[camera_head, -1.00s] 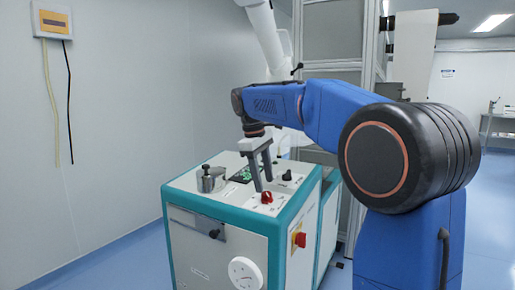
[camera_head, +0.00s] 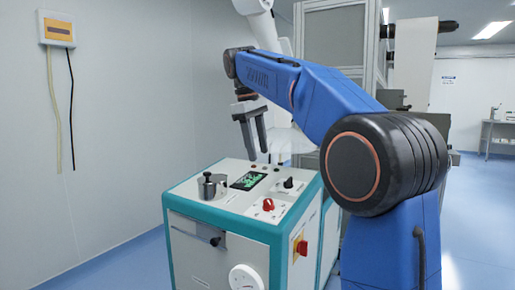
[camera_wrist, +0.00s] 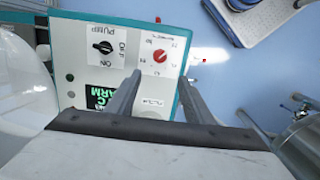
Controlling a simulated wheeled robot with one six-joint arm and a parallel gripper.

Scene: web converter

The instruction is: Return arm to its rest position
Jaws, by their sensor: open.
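My gripper (camera_head: 258,158) is open and empty, pointing down in the air above the back part of the teal-and-white machine cabinet (camera_head: 220,248). Its two dark fingers are apart from the panel. In the wrist view my gripper (camera_wrist: 152,92) shows both fingers spread, with the panel beyond them. A red knob (camera_head: 268,204) sits on the cabinet top and also shows in the wrist view (camera_wrist: 160,56). A black switch (camera_head: 288,183) is behind it, marked PUMP, ON and OFF in the wrist view (camera_wrist: 104,47). A green-lettered display (camera_head: 248,181) is beside them.
A metal cylinder with a black knob (camera_head: 211,186) stands on the cabinet's left top. A red switch on a yellow plate (camera_head: 301,247) is on its side. A tall framed machine (camera_head: 335,40) stands behind. Open floor (camera_head: 480,220) lies to the right.

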